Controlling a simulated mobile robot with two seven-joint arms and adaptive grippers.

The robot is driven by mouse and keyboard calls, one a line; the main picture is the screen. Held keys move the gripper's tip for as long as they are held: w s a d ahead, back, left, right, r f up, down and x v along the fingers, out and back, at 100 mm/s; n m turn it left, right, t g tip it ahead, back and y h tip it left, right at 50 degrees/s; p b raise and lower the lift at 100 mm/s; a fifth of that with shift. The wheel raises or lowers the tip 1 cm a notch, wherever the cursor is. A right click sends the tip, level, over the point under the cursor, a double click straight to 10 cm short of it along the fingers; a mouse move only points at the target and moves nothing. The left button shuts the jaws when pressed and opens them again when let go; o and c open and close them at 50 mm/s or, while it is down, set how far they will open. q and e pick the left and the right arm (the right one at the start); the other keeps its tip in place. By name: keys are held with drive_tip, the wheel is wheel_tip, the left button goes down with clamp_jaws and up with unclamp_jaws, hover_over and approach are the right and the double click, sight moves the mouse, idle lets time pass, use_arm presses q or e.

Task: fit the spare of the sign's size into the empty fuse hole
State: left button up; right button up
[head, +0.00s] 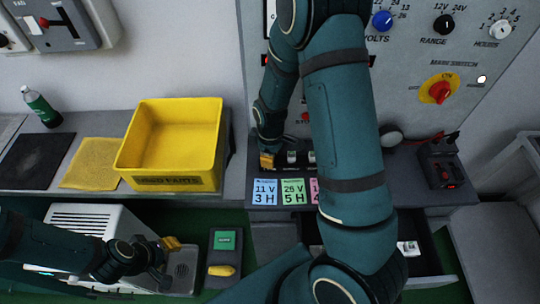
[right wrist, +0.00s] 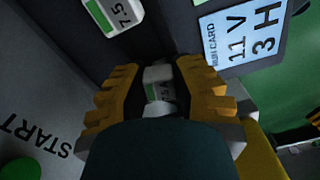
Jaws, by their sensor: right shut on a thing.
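My right gripper (head: 267,161) is at the left end of the dark fuse strip (head: 284,168) on the panel ledge. In the right wrist view the gripper (right wrist: 160,92) is shut on a white fuse with a green label (right wrist: 158,75). Its label is partly hidden and I cannot read it fully. I cannot tell whether this fuse sits in a hole. A fuse marked 7.5 (right wrist: 112,14) stands beside it, apart from the fingers. A white fuse (head: 291,156) shows in the strip in the head view. My left gripper (head: 171,244) hovers low at the left; its finger opening is unclear.
A yellow bin (head: 175,178) stands on the left bench. A blue card (head: 265,192) and a green card (head: 292,192) lie before the strip. An open drawer (head: 432,262) at right holds a small white item (head: 408,247). My right arm hides the panel's middle.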

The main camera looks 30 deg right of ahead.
drive_tip(key=o, duration=1.4)
drive_tip(key=shift+r+p, duration=2.1)
drive_tip(key=shift+r, duration=0.65)
